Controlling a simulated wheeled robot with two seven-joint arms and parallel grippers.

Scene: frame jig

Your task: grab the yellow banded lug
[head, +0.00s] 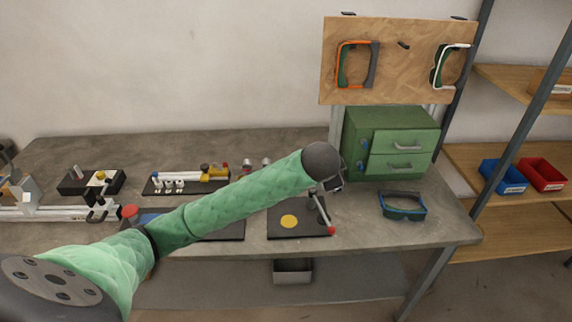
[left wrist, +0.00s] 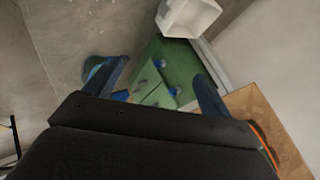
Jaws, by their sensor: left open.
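My left arm reaches across the bench, and its gripper (head: 335,184) is in front of the green cabinet, above the black mat's far edge. In the left wrist view the left gripper (left wrist: 160,88) has its two dark fingers spread wide with nothing between them. Several small pale lugs (head: 168,186) stand on a black tray (head: 150,188) at the back left, beside a yellow fixture (head: 214,175). They are too small to tell which has a yellow band. Two small silver-topped parts (head: 266,162) stand behind my arm. My right gripper is not in view.
A green drawer cabinet (head: 377,140) stands at the back right; it also shows in the left wrist view (left wrist: 178,60).

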